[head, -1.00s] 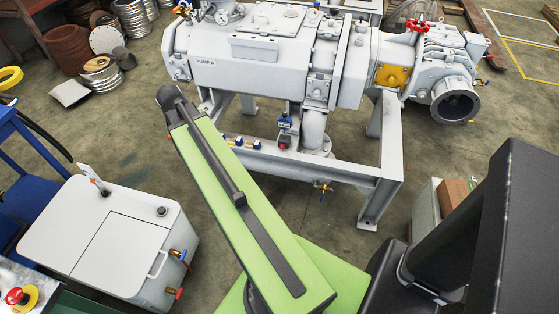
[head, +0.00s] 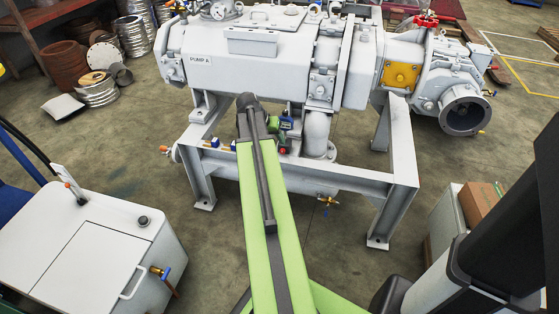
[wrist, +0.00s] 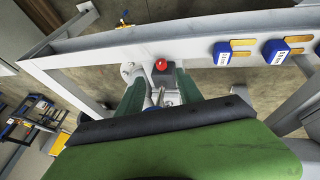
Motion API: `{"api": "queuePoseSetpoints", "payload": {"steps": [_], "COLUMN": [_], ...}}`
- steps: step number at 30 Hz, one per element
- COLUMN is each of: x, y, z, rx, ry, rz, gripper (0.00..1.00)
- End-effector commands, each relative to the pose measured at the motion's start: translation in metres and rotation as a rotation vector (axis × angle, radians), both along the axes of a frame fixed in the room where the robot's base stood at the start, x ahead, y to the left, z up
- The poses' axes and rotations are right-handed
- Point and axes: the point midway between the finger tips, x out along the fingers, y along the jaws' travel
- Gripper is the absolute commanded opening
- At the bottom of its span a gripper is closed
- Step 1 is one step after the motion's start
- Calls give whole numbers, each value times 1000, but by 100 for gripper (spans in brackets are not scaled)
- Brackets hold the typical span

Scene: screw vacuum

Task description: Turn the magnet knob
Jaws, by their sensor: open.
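In the wrist view a red knob (wrist: 161,64) tops a small grey box (wrist: 164,80) on the pump's grey frame. Nothing is held. I cannot tell how far the fingertips are from the knob. My arm and gripper cover part of this area in the head view.
A pipe elbow (head: 317,133) stands close right of the gauge. A white cabinet (head: 70,245) is at lower left, with open floor between.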

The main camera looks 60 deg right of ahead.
Motion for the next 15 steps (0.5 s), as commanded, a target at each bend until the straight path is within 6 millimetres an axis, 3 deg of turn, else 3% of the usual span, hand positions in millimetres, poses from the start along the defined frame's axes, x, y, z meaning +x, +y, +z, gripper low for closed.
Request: {"api": "queuePoseSetpoints", "payload": {"steps": [1,6,15], "x": [-1,-5,-9], "y": [-6,-22,-36], "z": [-22,-53,-76], "rx": [0,0,0], "ry": [0,-1,-1], "rz": [-1,-1,0], "gripper": [43,43,43]}}
